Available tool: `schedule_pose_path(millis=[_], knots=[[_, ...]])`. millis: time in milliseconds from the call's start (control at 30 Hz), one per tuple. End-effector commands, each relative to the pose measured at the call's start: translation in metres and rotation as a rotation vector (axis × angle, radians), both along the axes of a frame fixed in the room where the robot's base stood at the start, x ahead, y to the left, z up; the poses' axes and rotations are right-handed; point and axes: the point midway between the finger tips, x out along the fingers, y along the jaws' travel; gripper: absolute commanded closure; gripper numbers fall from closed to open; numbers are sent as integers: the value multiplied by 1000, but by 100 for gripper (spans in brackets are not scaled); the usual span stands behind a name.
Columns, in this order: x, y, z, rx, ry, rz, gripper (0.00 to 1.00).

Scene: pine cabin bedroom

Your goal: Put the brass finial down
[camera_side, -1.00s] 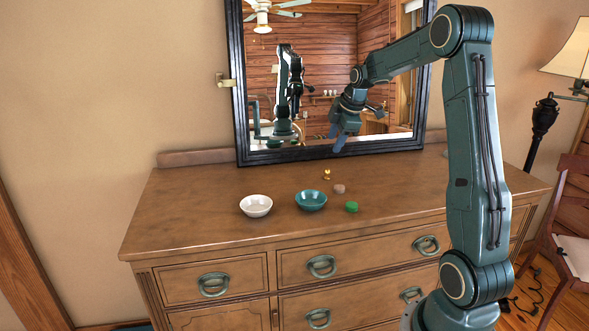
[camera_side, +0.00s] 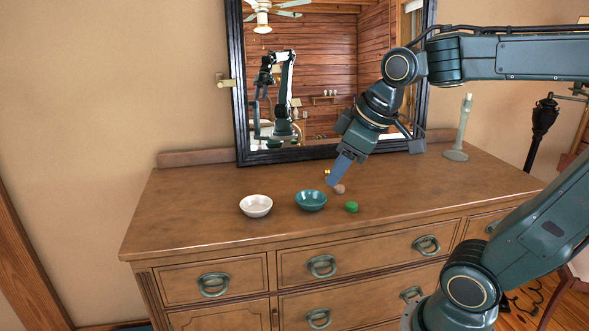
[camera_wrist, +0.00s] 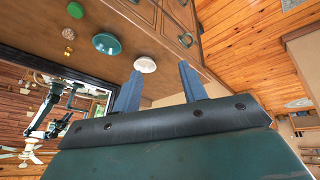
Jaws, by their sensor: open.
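The brass finial (camera_side: 326,172) stands on the dresser top near the mirror, small and gold, partly hidden by my gripper in the side view. It also shows as a small spot at the left of the wrist view (camera_wrist: 68,50). My gripper (camera_side: 333,182) is open, pointing down at a tilt over the dresser. Its fingertips appear beside the finial in the side view, but the wrist view shows the finial well outside the fingers. Nothing shows between the two blue fingers (camera_wrist: 160,78).
On the dresser (camera_side: 200,205) are a white bowl (camera_side: 256,206), a teal bowl (camera_side: 311,201), a green round piece (camera_side: 351,208) and a tan piece (camera_side: 340,189) by the fingertips. The mirror (camera_side: 242,120) stands behind; a pale candlestick-like stand (camera_side: 460,135) is at right. The dresser's left is clear.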

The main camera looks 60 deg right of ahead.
Motion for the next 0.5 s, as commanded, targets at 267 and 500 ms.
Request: schedule_pose_path(millis=[267, 500], knots=[[-57, 34, -18, 106, -25, -114, 58], [-74, 40, -27, 146, -28, -160, 58]])
